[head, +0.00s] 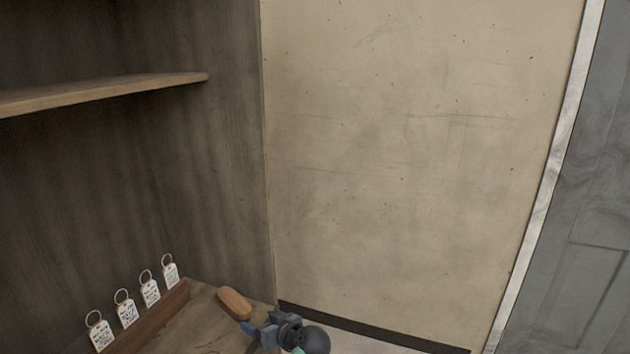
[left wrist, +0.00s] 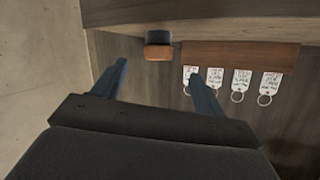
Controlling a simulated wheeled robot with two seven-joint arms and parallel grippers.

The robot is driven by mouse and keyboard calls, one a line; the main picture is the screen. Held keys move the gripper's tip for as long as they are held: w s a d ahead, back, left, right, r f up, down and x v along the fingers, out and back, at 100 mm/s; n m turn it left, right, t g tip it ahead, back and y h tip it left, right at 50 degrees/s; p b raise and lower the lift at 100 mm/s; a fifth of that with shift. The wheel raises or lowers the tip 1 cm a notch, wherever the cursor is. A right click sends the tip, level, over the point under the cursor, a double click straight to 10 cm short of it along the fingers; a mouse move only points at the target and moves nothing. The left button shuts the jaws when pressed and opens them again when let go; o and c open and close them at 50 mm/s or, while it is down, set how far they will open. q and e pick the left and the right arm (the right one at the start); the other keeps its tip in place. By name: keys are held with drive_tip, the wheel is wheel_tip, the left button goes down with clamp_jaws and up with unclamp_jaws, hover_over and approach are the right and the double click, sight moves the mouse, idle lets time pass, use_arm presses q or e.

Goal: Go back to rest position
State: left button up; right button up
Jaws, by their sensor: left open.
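My left gripper (head: 256,328) shows at the bottom of the head view, over the front of a wooden work surface. In the left wrist view its two blue fingers (left wrist: 156,68) stand wide apart with nothing between them. A brown rounded block with a dark part (left wrist: 158,45) lies beyond the fingertips on the surface; it also shows in the head view as an orange-brown oval (head: 235,303) close to the gripper. I cannot tell from the head view whether they touch. My right gripper is in neither view.
Several white key tags with rings (head: 125,312) stand along a wooden strip (head: 150,318) at the back of the surface. A wooden shelf (head: 110,92) juts out above. A beige wall (head: 400,170) and a grey door-like panel (head: 590,200) are to the right.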

use_arm(q)
drive_tip(key=s+d+f+m+g+h, duration=0.25)
drive_tip(key=s+m+h, duration=0.75)
drive_tip(key=s, duration=0.6)
drive_tip(key=s+a+f+g+h, duration=0.1)
drive_tip(key=s+f, duration=0.4)
drive_tip(key=s, duration=0.8)
drive_tip(key=s+a+f+g+h, duration=0.1)
drive_tip(key=s+f+g, duration=0.3)
drive_tip(key=s, duration=0.9)
drive_tip(key=shift+s+a+f+n, duration=0.2)
drive_tip(key=shift+a+f+n, duration=0.15)
drive_tip(key=shift+f, duration=0.5)
